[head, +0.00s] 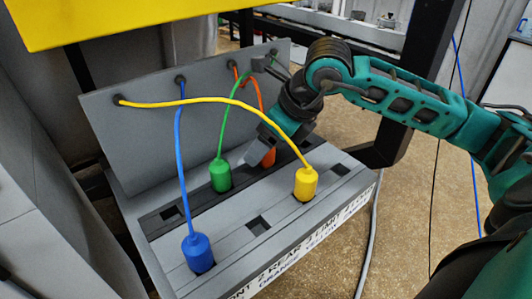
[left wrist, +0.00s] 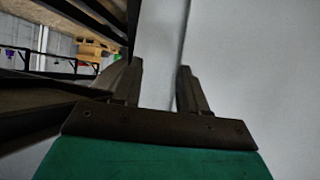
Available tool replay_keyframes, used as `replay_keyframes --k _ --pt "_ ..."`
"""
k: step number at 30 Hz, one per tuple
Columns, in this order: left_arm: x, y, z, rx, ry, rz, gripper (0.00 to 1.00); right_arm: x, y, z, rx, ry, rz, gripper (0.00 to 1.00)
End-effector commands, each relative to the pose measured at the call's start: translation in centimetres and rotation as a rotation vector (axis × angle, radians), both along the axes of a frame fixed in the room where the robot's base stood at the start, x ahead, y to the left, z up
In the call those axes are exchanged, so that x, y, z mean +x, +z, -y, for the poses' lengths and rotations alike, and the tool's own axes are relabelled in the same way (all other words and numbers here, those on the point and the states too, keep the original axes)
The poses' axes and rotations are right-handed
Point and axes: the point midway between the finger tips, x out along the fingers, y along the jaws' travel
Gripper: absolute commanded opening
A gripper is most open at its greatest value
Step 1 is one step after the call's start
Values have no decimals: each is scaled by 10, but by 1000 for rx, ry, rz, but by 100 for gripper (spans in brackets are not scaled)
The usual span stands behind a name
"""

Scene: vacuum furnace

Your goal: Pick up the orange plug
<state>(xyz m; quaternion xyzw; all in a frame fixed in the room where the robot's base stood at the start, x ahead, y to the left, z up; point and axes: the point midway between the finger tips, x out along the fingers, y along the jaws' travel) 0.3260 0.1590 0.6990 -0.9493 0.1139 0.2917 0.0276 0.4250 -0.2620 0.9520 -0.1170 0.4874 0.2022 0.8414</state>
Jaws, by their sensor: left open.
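The orange plug (head: 269,158) stands in the far row of the grey panel box, its orange cable rising to the back plate. It is partly hidden by my right gripper (head: 259,149), which reaches down to it from the upper right. The fingers are right at the plug, but whether they are closed on it is not clear. My left gripper (left wrist: 156,84) shows only in the left wrist view, open and empty, in front of a pale wall.
A green plug (head: 220,175) stands just left of the orange one. A yellow plug (head: 305,184) and a blue plug (head: 198,253) stand in the nearer row. The yellow cable (head: 210,101) arches across the others. A dark post (head: 408,90) rises behind my right arm.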

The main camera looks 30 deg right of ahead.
Motion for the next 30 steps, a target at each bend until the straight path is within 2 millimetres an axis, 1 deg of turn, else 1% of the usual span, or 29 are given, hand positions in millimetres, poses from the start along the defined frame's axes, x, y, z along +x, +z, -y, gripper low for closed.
replay_keyframes --k 4,21,23,30 --pt "0 0 -1 3 -2 0 43 0 0 0 0 0 0 68" --pt "-1 0 -1 4 -5 -1 43 0 0 0 0 0 0 13" --pt "-1 0 0 4 -5 -1 43 0 0 0 0 0 0 8" --pt "-1 0 0 4 -6 -1 43 0 1 0 -1 0 0 8"
